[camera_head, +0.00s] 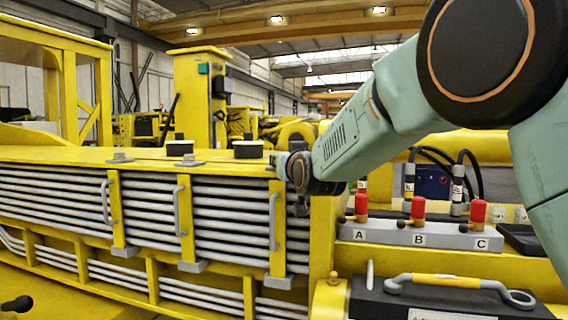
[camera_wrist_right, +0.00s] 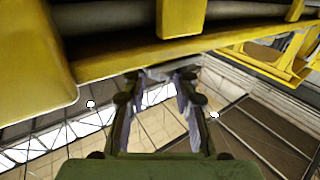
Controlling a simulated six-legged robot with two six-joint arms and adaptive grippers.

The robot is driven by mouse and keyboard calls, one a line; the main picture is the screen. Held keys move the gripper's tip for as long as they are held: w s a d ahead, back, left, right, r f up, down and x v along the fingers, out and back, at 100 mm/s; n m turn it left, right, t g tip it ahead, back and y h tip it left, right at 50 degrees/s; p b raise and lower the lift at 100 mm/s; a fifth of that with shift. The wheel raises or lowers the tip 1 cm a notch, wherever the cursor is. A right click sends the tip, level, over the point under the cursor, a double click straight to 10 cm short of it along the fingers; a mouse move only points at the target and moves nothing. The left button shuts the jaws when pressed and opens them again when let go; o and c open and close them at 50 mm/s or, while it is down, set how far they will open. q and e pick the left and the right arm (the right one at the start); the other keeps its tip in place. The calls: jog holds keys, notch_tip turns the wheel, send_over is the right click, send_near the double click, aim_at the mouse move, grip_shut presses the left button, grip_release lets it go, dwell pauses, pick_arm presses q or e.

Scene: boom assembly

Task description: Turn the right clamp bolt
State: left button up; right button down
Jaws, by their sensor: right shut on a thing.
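The yellow boom (camera_head: 60,153) runs across the head view, with a grey clamp bolt (camera_head: 120,157) on its top edge at the left. My right arm comes in from the right, and my right gripper (camera_head: 284,166) is at the boom's top edge near its right end. It is shut on the right clamp bolt, which is mostly hidden by the gripper in the head view. In the right wrist view the two fingers (camera_wrist_right: 158,82) reach up to a small grey part (camera_wrist_right: 158,72) just under the yellow boom edge. My left gripper is not in view.
Right of the gripper is a grey block with red-capped valves (camera_head: 418,208) marked A, B, C, and a black case with a yellow handle (camera_head: 445,281) below.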

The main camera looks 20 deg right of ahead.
jog(key=shift+r, duration=0.1)
jog(key=c, duration=1)
grip_release()
jog(key=shift+c, duration=0.2)
jog(key=s, duration=1.2)
jog(key=shift+a, duration=0.25)
jog(key=shift+f, duration=0.2)
